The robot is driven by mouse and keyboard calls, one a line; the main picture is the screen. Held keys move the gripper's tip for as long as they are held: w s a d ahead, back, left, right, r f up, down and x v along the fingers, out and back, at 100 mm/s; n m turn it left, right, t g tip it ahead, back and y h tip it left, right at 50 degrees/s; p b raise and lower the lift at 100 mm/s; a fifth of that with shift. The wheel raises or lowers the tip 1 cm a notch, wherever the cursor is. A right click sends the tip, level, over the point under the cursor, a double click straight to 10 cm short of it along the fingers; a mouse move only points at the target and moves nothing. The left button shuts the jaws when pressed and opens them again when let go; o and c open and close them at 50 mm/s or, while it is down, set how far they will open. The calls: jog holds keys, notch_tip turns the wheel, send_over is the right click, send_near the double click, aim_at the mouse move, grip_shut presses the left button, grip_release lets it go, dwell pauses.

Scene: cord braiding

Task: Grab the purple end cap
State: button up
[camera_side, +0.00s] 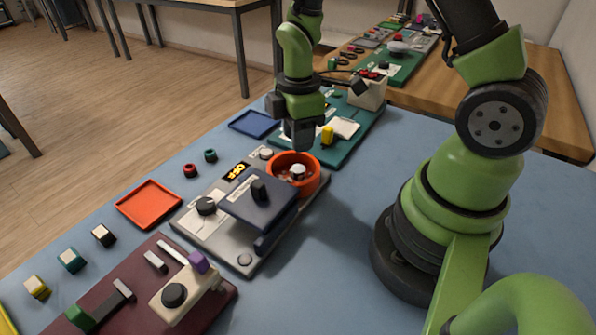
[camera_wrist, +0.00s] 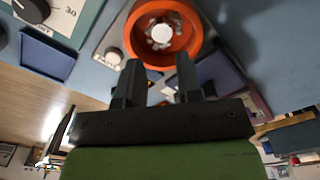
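The purple end cap (camera_side: 199,262) sits at the end of a pale lever on the cream block (camera_side: 182,297) with a black knob, at the front of the table. My gripper (camera_side: 300,143) is far behind it, pointing down just above the back edge of the orange bowl (camera_side: 309,185). In the wrist view my gripper (camera_wrist: 157,76) has its two fingers apart with nothing between them. The orange bowl (camera_wrist: 188,50) lies beyond the fingertips there. I cannot make out the purple end cap in the wrist view.
A grey device (camera_side: 188,222) with a raised dark plate (camera_side: 238,207) stands between my gripper and the cream block. A red tray (camera_side: 149,190), a blue tray (camera_side: 243,119) and several small caps lie along the left. A yellow piece (camera_side: 327,135) stands on the teal board behind.

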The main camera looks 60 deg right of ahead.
aim_at(298, 169)
notch_tip(298, 169, down, 8)
jog(key=shift+a+r, duration=0.1)
jog(key=shift+r, duration=0.15)
jog(key=c, duration=0.6)
